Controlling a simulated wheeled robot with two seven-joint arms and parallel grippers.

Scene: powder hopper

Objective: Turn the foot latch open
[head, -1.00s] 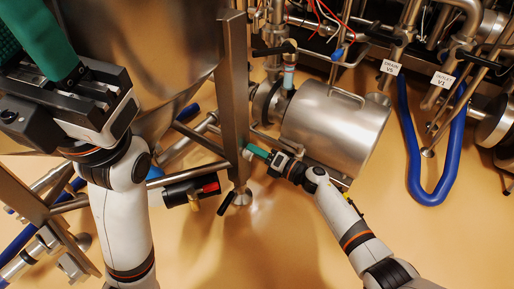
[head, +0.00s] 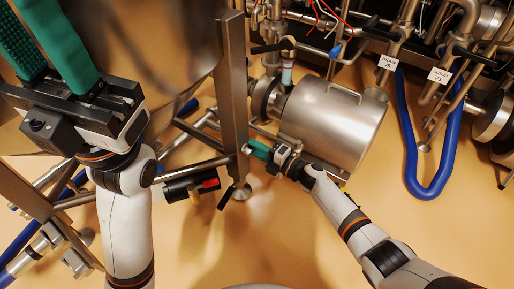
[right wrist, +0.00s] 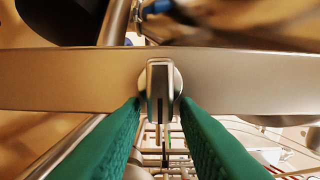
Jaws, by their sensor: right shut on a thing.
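The foot latch is a small silvery metal knob (right wrist: 160,88) on the flat face of a steel leg. In the head view the latch (head: 246,149) is tiny at the leg's lower part, partly hidden by my fingers. My right gripper (head: 256,148) reaches it from the right. In the right wrist view, its green fingers (right wrist: 162,108) lie either side of the latch and close on it. The latch lies across the leg, its slotted bar upright in the wrist picture. My left gripper (head: 45,40) is open at the upper left, its fingertips cut off by the frame.
The steel leg (head: 233,85) stands beside the large hopper (head: 150,40). A steel cylinder (head: 335,125) is close behind my right gripper. A black cylinder with a red part (head: 190,187) is low left of the leg. A blue hose (head: 430,185) hangs at right. The front floor is clear.

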